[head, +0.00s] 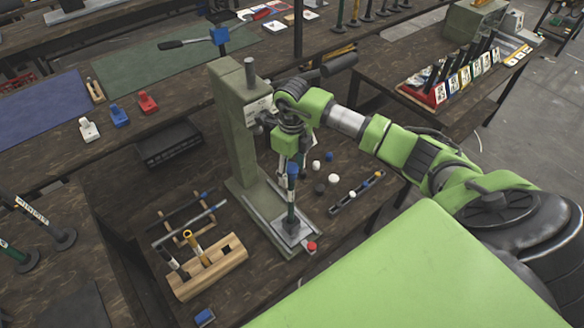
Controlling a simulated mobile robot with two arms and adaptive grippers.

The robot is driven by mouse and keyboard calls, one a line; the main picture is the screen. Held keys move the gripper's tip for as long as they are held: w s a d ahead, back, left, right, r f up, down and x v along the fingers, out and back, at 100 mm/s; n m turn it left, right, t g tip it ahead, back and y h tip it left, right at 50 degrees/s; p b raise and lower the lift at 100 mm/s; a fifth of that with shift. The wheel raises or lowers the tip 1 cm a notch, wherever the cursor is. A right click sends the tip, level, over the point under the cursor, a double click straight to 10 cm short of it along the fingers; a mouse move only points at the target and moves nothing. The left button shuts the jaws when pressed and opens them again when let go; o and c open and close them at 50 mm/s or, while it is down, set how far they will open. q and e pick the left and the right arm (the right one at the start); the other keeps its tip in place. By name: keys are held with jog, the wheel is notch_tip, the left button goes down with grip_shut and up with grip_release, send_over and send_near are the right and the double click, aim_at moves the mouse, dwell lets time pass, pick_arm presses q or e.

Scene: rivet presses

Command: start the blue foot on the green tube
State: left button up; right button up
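The green tube (290,213) stands upright on the base plate of the grey-green press (236,130). The blue foot (292,172) is at the tube's top end, in line with it; I cannot tell how far it is seated. My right gripper (291,165) points down from above, with its fingers closed around the blue foot. The fingers hide part of the foot. My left gripper is not in view.
A wooden block (207,267) with tubes stands left of the press. A red button (312,246) is at the base's front corner. Loose white (318,189) and dark caps lie right of the press, near a narrow tray (356,194). A black bin (168,142) is behind left.

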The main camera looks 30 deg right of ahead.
aim_at(292, 168)
jog(key=shift+r, duration=0.1)
notch_tip(292, 168, up, 12)
dwell(0.5)
dwell(0.4)
